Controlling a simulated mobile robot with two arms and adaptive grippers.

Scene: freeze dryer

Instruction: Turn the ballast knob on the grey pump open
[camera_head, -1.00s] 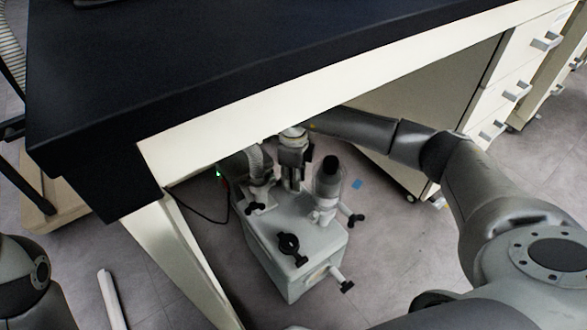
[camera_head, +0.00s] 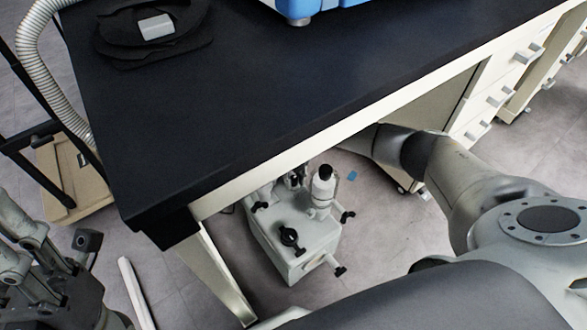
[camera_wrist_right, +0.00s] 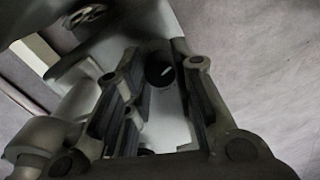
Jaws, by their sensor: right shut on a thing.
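The grey pump (camera_head: 315,240) stands on the floor under the bench, with its rear partly hidden by the bench edge. Its top carries a black ring-shaped fitting (camera_head: 289,237) and a black-topped port (camera_head: 324,173). My right arm reaches under the bench. My right gripper (camera_head: 296,177) is at the back of the pump, mostly hidden by the bench edge. In the right wrist view my right gripper (camera_wrist_right: 158,95) has a dark round knob (camera_wrist_right: 160,68) between its fingers and is shut on it. The knob's turn cannot be read. My left gripper (camera_head: 55,260) is at the lower left, away from the pump.
The black bench top (camera_head: 250,95) overhangs the pump, and a pale bench leg (camera_head: 212,270) stands left of it. White drawers (camera_head: 490,100) are at the right. A ribbed hose (camera_head: 42,75) hangs at the left.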

